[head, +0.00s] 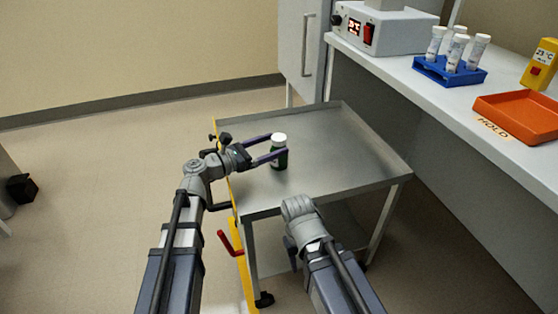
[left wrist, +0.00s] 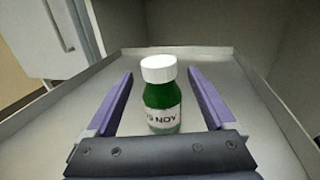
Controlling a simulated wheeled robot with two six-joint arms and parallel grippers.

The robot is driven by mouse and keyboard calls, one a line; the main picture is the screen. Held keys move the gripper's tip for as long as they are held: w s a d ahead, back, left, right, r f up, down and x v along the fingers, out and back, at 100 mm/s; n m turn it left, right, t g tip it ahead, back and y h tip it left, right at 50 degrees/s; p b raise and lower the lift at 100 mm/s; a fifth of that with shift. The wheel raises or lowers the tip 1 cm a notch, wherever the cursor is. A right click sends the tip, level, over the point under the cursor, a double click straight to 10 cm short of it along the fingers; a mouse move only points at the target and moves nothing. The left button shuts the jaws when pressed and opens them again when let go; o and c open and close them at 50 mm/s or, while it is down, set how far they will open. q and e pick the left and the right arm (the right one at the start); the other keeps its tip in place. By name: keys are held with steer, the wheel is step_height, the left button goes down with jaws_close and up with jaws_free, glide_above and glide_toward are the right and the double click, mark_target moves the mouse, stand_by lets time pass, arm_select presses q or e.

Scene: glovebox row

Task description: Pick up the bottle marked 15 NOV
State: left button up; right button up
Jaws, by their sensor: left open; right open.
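A green bottle (head: 279,155) with a white cap stands upright on the metal cart top. In the left wrist view the bottle (left wrist: 160,95) stands between my fingers, and its white label reads "5 NOV", with the left end of the print curving out of sight. My left gripper (head: 278,144) is open, one finger on each side of the bottle; it also shows in the left wrist view (left wrist: 160,85). Gaps show between the bottle and both fingers there. My right arm is low at the cart's front edge; its fingers are not visible.
The cart's top (head: 340,150) has a raised rim and is otherwise bare. On the bench at right are a blue rack (head: 449,72) of capped tubes, an orange tray (head: 520,115) by a "HOLD" label, a yellow device (head: 540,65) and a white instrument (head: 385,30).

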arm_select(q)
steer(key=shift+x, duration=2.85)
steer(key=shift+r, duration=0.1)
jaws_close()
